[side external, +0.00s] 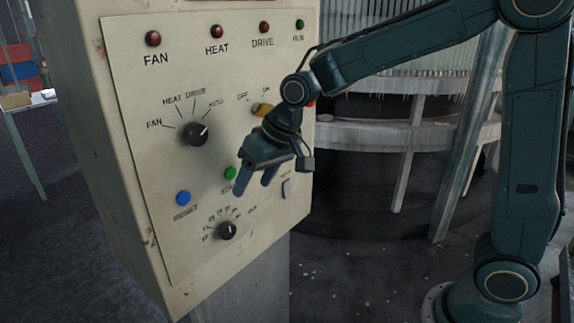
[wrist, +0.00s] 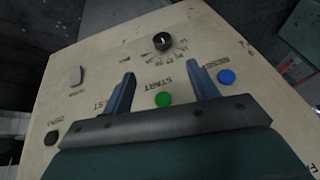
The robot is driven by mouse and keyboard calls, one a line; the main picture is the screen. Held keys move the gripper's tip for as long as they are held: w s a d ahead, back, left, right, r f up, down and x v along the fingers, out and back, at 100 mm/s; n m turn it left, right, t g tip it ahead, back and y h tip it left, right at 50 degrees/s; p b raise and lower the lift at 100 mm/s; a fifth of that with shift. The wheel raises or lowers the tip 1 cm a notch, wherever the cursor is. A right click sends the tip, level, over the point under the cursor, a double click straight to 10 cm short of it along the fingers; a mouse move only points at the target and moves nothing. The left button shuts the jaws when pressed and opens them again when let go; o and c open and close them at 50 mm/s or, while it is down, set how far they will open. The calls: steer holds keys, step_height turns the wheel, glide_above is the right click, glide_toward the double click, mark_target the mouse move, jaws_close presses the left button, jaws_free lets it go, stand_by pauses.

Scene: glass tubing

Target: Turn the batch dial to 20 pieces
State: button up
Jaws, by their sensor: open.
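The batch dial is the small black knob (side external: 227,230) at the bottom of the control panel, ringed by small number marks too blurred to read. Its white pointer line faces up and to the right in the side view. The same knob (wrist: 162,41) shows near the top of the wrist view, beyond my fingertips. My gripper (side external: 255,180) is open and empty in front of the panel, above and to the right of the knob, apart from it. In the wrist view my two blue fingers (wrist: 164,78) stand on either side of the green START button.
The panel (side external: 150,85) also carries a larger mode knob (side external: 196,133), a blue RESET button (side external: 183,198), a green START button (side external: 230,173), a yellow OFF/ON switch (side external: 262,109) and a white rocker switch (side external: 286,188). Open space lies in front of the lower panel.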

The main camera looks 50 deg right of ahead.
mark_target(231, 225)
steer(key=shift+w+a+f, duration=0.25)
steer(key=shift+w+f, duration=0.1)
steer(key=shift+w, duration=0.1)
steer(key=shift+f, duration=0.1)
steer(key=shift+x, duration=6.8)
steer(key=shift+s, duration=0.1)
steer(key=c, duration=1)
